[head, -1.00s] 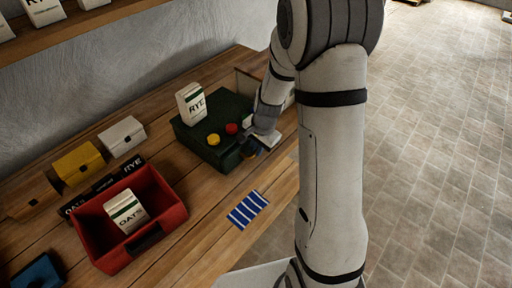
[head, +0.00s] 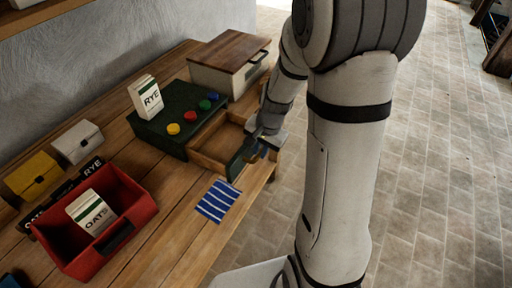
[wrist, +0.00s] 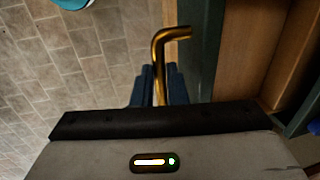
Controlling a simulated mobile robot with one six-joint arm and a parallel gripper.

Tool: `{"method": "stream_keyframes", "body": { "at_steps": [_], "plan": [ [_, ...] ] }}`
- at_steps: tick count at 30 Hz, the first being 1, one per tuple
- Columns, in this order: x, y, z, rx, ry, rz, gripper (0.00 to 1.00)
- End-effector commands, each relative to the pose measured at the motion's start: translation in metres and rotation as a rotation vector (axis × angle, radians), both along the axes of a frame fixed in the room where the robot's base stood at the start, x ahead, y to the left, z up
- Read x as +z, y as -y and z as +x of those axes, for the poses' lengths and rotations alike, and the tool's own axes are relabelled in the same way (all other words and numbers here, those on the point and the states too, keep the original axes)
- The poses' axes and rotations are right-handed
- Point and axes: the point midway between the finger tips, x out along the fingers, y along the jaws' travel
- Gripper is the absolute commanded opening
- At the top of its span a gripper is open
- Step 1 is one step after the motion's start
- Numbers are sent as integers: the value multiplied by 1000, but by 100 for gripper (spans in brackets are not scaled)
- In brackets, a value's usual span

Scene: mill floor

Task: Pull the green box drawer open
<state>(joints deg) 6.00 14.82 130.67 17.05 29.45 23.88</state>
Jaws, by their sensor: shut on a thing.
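The green box (head: 168,132) stands on the wooden bench, with its drawer (head: 214,146) pulled out towards the front right. The drawer's wooden inside shows and looks empty in the head view. Its green front (head: 236,160) is partly hidden by my gripper (head: 262,150). In the wrist view, the brass handle (wrist: 160,50) runs down between the blue fingers of my gripper (wrist: 158,92), which is shut on it. The green drawer front (wrist: 203,50) is just right of the handle there.
A white RYE packet (head: 146,97) and several coloured knobs (head: 189,116) are on the box top. A red bin (head: 143,200) holds an OATS packet (head: 90,212). A blue striped cloth (head: 218,201) lies near the drawer. A wood-lidded box (head: 226,62) stands behind.

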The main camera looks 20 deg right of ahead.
Motion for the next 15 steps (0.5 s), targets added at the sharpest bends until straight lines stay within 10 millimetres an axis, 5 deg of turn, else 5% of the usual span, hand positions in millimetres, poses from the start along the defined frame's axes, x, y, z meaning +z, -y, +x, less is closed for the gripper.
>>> {"method": "stream_keyframes", "body": {
  "at_steps": [6, 7, 15],
  "plan": [
    [1, -5, 4, 10, 12, -5, 0],
    [1, -5, 4, 12, 12, -5, 14],
    [1, -9, 3, 19, 9, -3, 34]
  ]
}}
